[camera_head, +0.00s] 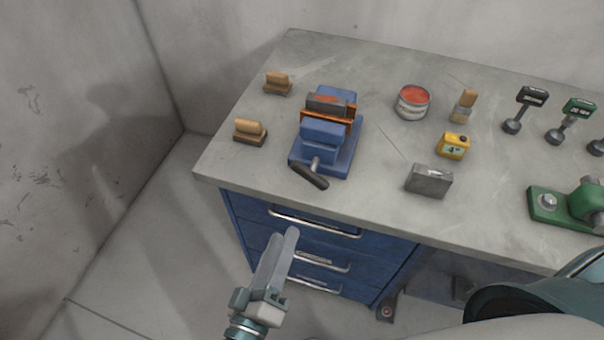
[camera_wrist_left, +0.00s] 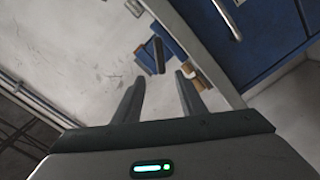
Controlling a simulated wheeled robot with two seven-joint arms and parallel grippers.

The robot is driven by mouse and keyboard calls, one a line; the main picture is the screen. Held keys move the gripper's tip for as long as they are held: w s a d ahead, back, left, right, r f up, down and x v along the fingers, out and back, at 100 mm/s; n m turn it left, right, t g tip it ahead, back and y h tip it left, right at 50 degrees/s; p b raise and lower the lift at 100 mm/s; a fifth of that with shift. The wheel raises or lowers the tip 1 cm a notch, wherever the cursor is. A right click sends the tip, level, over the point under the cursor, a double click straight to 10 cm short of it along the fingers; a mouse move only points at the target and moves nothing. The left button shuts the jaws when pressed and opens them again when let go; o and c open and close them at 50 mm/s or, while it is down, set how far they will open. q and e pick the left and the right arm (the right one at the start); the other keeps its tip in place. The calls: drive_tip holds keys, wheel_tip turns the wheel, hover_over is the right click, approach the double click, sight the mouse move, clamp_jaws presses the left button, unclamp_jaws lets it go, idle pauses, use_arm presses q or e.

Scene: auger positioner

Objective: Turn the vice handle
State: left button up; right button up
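The blue vice (camera_head: 325,138) stands on the workbench at the left, with an orange-brown strip and a grey block at its jaws. Its dark handle (camera_head: 310,177) sticks out at the front on a short metal rod and lies slanted near the bench's front edge. My left gripper (camera_head: 283,234) is below and in front of the handle, before the blue drawers, apart from it. In the left wrist view the fingers (camera_wrist_left: 160,76) stand open and empty. The handle (camera_wrist_left: 157,55) shows just beyond the gap between them, with the vice (camera_wrist_left: 174,47) behind. My right gripper is not in view.
The workbench top (camera_head: 380,190) has brushes (camera_head: 250,131), a red-topped can (camera_head: 412,101), a yellow container (camera_head: 453,145), a grey metal box (camera_head: 429,181) and a green tool (camera_head: 570,203). Blue drawers (camera_head: 310,245) with metal handles are below. Free floor lies left.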

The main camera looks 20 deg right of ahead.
sight(307, 178)
use_arm(q)
drive_tip(key=p+x, duration=0.4)
drive_tip(key=x, duration=1.2)
drive_tip(key=shift+w+d+r, duration=0.1)
drive_tip(key=shift+w, duration=0.05)
drive_tip(key=shift+w+d, duration=0.3)
drive_tip(key=shift+w, duration=0.1)
drive_tip(key=shift+c, duration=0.7)
clamp_jaws()
